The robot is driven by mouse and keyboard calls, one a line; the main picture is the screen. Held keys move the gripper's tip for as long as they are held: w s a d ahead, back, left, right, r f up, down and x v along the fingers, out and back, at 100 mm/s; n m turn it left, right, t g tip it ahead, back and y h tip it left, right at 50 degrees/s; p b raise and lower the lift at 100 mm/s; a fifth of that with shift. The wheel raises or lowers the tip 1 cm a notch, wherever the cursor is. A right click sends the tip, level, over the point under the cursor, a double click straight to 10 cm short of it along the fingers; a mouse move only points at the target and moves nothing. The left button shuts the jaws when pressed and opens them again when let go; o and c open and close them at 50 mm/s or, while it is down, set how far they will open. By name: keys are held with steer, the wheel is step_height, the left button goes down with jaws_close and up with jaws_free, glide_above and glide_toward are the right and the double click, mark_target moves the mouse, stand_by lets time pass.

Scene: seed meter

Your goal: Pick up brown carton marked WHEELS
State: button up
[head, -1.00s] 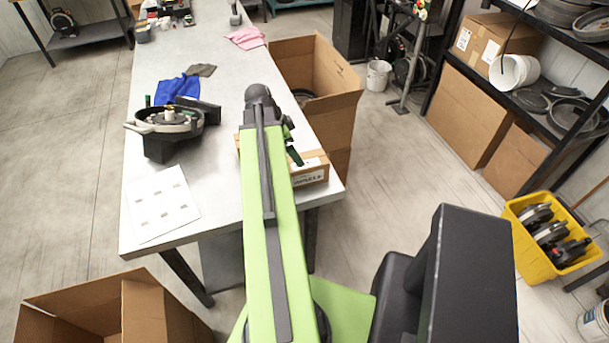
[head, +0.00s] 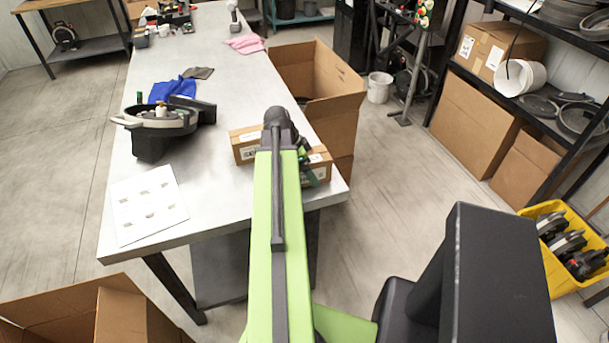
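A small brown carton (head: 245,149) lies on the grey table (head: 232,218) near its right edge. My arm hides its middle; its left end shows on one side and its right end on the other. A white label shows on it, but I cannot read WHEELS there. My gripper (head: 309,172) shows only in part, as dark green and black pieces beyond my arm, over the carton's right end. I cannot tell whether it touches the carton, or whether it is open or shut.
A seed meter (head: 160,117), a white sheet (head: 146,203) and a blue cloth (head: 172,89) lie left on the table. A large open carton (head: 338,95) stands against its right side. A yellow bin (head: 560,275) is at right.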

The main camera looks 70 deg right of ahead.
steer(key=shift+r, duration=0.1)
steer(key=shift+c, duration=0.3)
steer(key=c, duration=2)
steer(key=shift+r, duration=0.1)
